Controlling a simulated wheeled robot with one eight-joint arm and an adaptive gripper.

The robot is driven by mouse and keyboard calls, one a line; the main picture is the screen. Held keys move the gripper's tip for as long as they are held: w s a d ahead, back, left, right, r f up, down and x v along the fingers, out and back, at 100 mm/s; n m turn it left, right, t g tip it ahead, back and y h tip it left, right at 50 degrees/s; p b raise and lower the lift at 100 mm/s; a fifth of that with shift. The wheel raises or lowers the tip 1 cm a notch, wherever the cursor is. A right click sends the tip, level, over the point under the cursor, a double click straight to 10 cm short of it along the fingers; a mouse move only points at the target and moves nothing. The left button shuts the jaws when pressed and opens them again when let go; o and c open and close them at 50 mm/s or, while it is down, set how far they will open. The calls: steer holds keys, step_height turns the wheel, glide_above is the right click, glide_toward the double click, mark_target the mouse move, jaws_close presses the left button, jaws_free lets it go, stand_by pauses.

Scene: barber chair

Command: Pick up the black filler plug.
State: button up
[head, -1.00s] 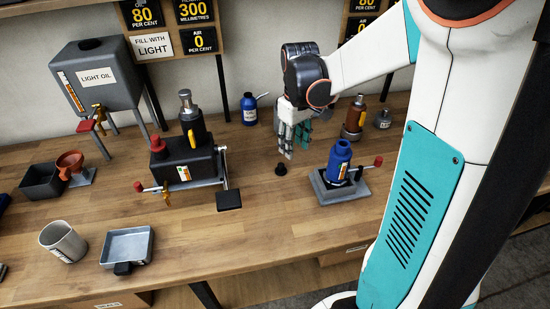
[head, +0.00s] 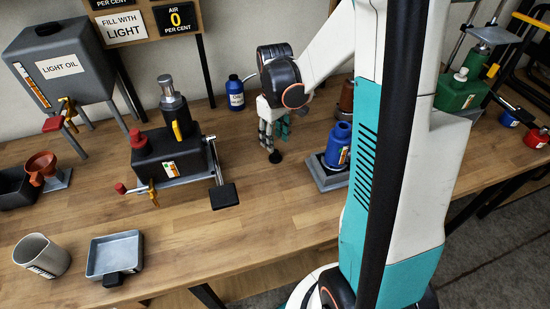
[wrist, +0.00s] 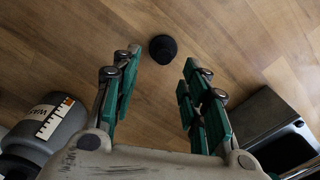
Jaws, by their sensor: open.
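The black filler plug (head: 275,157) is a small dark round piece on the wooden bench. In the head view it sits just below my gripper's fingertips. In the wrist view the plug (wrist: 163,48) lies on the wood beyond the fingertips, between the lines of the two fingers and a little nearer the left one. My gripper (head: 273,143) points down and is open. Its teal-padded fingers (wrist: 160,78) are apart with nothing between them. The height of the fingertips above the plug is hard to tell.
A blue jack (head: 338,148) on a grey base stands right of my gripper. A black pump unit (head: 170,150) with a lever and pedal stands left. A blue oil can (head: 235,95) stands behind. The wood in front of the plug is clear.

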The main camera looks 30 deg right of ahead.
mark_target(275, 155)
steer(key=f, duration=0.1)
steer(key=f+b, duration=0.1)
steer(key=f, duration=0.1)
steer(key=f+b, duration=0.1)
steer(key=f, duration=0.1)
steer(key=shift+s+a+f, duration=0.1)
steer(key=shift+s+f, duration=0.05)
steer(key=shift+s, duration=0.1)
jaws_close()
